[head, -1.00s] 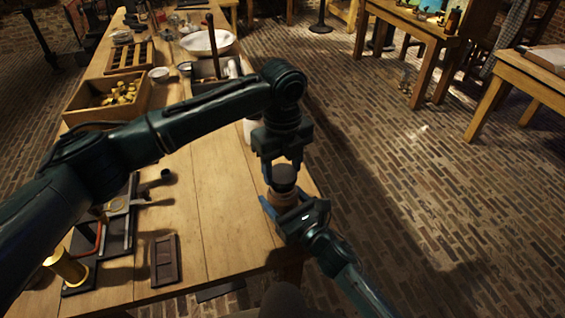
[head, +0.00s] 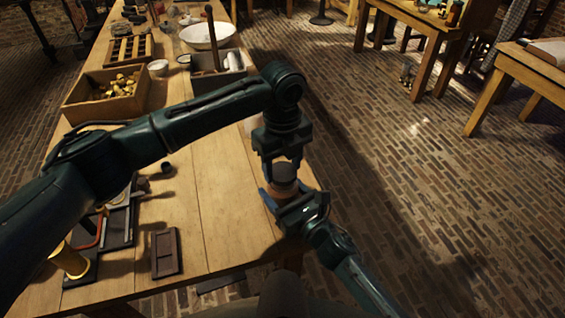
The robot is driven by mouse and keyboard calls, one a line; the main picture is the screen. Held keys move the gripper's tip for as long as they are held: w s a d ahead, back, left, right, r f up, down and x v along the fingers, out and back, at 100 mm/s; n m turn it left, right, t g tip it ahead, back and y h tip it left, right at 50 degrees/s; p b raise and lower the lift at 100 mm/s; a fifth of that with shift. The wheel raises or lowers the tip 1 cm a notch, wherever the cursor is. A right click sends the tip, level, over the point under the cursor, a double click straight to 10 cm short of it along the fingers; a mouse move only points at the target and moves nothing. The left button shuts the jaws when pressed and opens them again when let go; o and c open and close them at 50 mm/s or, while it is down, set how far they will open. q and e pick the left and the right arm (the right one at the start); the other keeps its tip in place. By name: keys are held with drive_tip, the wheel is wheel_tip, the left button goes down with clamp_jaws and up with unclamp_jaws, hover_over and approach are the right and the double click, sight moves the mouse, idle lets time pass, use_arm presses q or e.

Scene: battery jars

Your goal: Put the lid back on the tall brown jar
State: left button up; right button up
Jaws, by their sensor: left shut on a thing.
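My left gripper (head: 283,160) is above the right part of the table, pointing down, shut on a dark grey round lid (head: 284,173). The brown jar (head: 279,190) is directly below the lid, near the table's right edge, and only a small part of it shows. Whether the lid touches the jar's rim cannot be told. My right gripper (head: 285,203) comes in from the lower right with its fingers around the jar. It hides the jar's lower part, and whether the fingers press on the jar is unclear.
The wooden table (head: 215,215) is bare left of the jar. A dark small tray (head: 165,252) lies at the front. A wooden box of brass-coloured pieces (head: 88,108) and a divided crate with a rod (head: 203,77) stand farther back, near a white bowl (head: 207,42).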

use_arm(q)
drive_tip(key=shift+f, duration=0.55)
use_arm(e)
clamp_jaws()
use_arm(q)
drive_tip(key=m, duration=0.4)
drive_tip(key=shift+m, duration=0.4)
drive_tip(key=m, duration=0.4)
drive_tip(key=shift+m, duration=0.3)
drive_tip(key=m, duration=0.7)
drive_tip(key=shift+d, duration=0.1)
drive_tip(key=o, duration=0.9)
